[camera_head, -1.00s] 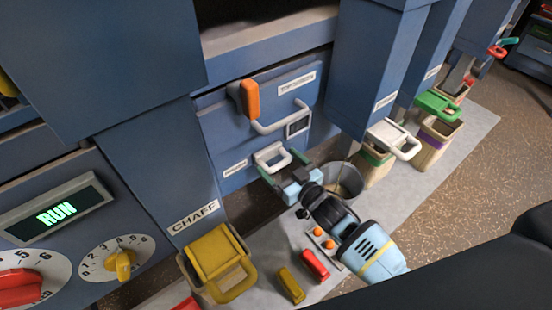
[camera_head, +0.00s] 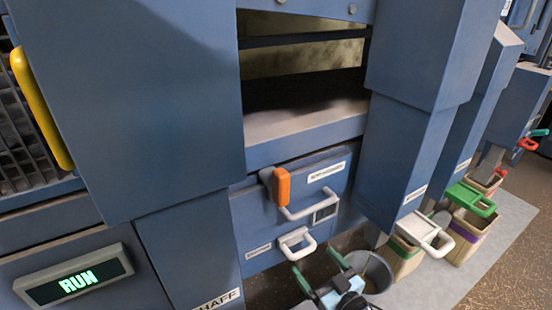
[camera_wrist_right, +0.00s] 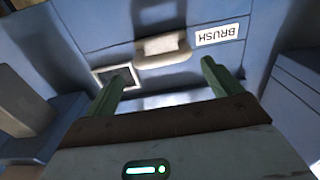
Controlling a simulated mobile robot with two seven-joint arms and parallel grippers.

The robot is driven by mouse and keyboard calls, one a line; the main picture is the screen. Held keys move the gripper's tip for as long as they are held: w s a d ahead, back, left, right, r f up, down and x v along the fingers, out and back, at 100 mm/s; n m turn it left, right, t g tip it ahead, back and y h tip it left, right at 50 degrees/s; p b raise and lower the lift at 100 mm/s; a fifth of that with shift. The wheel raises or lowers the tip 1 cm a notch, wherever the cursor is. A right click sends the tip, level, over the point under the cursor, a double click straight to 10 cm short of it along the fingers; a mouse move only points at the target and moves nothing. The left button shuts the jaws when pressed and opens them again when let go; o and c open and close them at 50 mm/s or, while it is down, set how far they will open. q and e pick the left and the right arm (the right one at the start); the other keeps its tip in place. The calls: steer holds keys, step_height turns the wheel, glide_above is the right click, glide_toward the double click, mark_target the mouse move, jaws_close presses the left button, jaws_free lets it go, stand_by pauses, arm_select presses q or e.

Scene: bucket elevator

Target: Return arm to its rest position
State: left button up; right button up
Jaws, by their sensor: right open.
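My right gripper (camera_head: 312,262) shows at the bottom of the head view with its two green fingers apart. It is just in front of a small white handle (camera_head: 297,243) on the blue cabinet's lower panel. In the right wrist view, the open fingers (camera_wrist_right: 162,82) have nothing between them, and the white handle (camera_wrist_right: 163,46) lies beyond the fingertips, apart from them. An upside-down BRUSH label (camera_wrist_right: 218,34) is beside it. Most of the right arm is cut off by the bottom edge of the head view. My left gripper is not in view.
An orange-gripped lever (camera_head: 281,187) and a larger white handle (camera_head: 310,210) stick out above. A grey bucket (camera_head: 378,272) stands close to the right gripper.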

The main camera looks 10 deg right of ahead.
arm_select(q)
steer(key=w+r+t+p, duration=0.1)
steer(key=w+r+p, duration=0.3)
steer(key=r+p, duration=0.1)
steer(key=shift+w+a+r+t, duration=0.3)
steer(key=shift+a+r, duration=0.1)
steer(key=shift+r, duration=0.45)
arm_select(e)
steer(key=s+d+f+m+g+h, duration=0.1)
steer(key=s+f+g, duration=0.3)
steer(key=s, duration=1.3)
steer(key=s+d+f+m+g+h, duration=0.1)
steer(key=s+f, duration=0.5)
steer(key=s, duration=1.2)
steer(key=d+g+h, duration=0.1)
steer(key=g+h, duration=0.1)
steer(key=shift+d+g+h, duration=0.2)
steer(key=shift+g+h, duration=0.2)
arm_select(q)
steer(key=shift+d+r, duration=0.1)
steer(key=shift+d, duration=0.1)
